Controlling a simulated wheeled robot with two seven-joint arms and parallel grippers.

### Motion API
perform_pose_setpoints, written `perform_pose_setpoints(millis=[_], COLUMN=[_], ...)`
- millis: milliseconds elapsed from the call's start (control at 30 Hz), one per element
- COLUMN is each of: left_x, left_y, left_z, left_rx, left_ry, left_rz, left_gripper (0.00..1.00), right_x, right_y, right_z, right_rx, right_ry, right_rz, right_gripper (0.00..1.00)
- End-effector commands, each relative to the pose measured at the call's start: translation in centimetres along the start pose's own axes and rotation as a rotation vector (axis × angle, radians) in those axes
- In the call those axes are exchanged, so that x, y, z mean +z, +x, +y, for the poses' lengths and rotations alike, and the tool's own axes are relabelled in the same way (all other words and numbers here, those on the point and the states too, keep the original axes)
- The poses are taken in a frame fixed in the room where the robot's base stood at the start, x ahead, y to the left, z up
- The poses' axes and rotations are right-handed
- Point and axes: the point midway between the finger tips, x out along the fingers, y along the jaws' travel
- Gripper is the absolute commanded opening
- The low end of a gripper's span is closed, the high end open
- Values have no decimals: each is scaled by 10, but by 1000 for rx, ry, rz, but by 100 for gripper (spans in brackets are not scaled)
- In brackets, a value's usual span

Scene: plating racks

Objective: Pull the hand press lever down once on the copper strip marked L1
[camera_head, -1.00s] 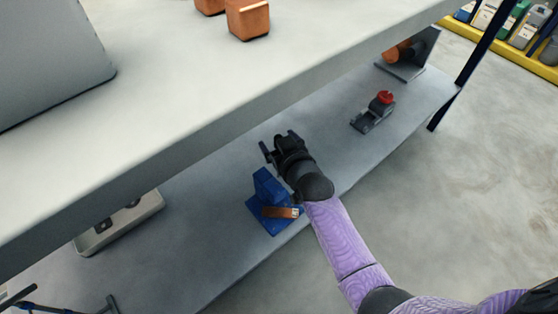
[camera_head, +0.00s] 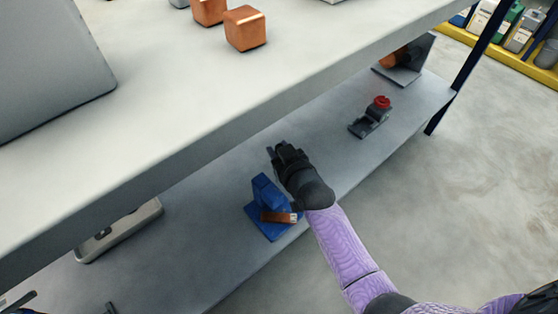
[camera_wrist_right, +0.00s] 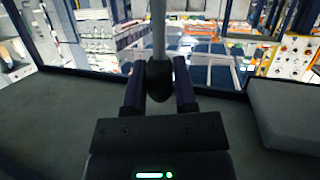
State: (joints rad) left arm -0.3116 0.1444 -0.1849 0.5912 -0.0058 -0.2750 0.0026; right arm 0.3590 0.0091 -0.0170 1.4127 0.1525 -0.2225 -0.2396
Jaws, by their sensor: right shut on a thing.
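The hand press (camera_head: 262,196) is blue and stands near the front edge of the lower shelf in the head view. A copper strip (camera_head: 278,217) lies at its base, on the side toward the shelf edge. I cannot read any mark on the strip. My right gripper (camera_head: 275,150) is just above and beyond the press. In the right wrist view its two fingers (camera_wrist_right: 158,88) are shut on the dark knob (camera_wrist_right: 159,80) of a pale lever rod (camera_wrist_right: 158,28). The lever is hidden behind my gripper in the head view. My left gripper is not in view.
A small grey device with a red knob (camera_head: 382,102) stands farther along the lower shelf (camera_head: 235,262). A grey tray (camera_head: 118,232) is at the left. The upper shelf (camera_head: 190,95), with copper blocks (camera_head: 245,28), overhangs the lower one.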

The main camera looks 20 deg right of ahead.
Motion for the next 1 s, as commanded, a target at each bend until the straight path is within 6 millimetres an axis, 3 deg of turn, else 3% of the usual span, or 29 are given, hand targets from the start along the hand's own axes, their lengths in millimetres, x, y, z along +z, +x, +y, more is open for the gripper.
perform_pose_setpoints(millis=[300,733,1000], left_x=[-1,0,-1], left_y=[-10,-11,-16], left_z=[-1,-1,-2], left_rx=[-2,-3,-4], left_ry=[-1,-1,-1], left_rz=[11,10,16], left_gripper=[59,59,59], right_x=[7,10,18], right_y=[-16,-18,-30], right_z=[5,6,10], right_rx=[1,1,1], right_ry=[-1,-1,-3], right_rz=[-4,-4,-5], right_gripper=[3,3,4])
